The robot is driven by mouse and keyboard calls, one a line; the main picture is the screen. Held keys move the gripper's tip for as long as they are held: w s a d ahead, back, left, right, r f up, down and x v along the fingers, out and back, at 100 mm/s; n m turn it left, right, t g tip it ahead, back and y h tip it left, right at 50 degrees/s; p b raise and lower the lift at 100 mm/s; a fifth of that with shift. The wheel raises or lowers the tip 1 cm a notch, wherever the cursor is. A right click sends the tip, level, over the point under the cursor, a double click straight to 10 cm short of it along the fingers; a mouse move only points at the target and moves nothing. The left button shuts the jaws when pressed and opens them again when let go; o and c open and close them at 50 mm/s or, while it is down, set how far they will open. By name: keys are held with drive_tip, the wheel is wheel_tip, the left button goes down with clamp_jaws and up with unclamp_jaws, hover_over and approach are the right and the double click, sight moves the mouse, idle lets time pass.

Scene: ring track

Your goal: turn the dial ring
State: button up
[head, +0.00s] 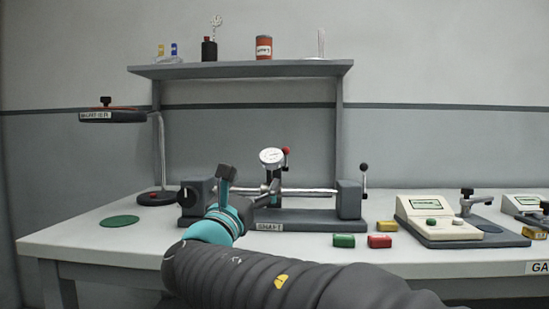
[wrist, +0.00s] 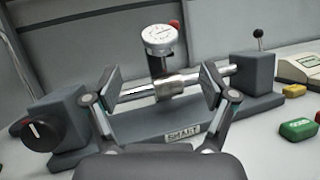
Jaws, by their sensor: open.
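The dial gauge (head: 272,157) has a round white face with a silver ring around it. It stands over the middle of the shaft fixture (head: 310,219), beside a red knob. The wrist view shows the dial gauge (wrist: 160,36) upright beyond my fingertips, its ring seen from the front and slightly above. My gripper (wrist: 161,76) is open and empty, its two fingers wide apart on either side below the dial. In the head view my gripper (head: 243,187) is at the left half of the fixture, and my arm hides part of the fixture's base.
A silver shaft (wrist: 185,82) runs across the fixture. A black knob (wrist: 39,130) is on the left block, and a lever (head: 364,170) stands at the right. Green (head: 344,240) and red (head: 380,241) blocks lie in front. A shelf (head: 240,70) is above.

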sight(268, 161)
drive_tip(key=x, duration=1.1)
drive_tip(key=shift+w, duration=0.2)
drive_tip(key=shift+c, duration=0.2)
drive_tip(key=shift+p, duration=0.3)
drive_tip(key=c, duration=1.1)
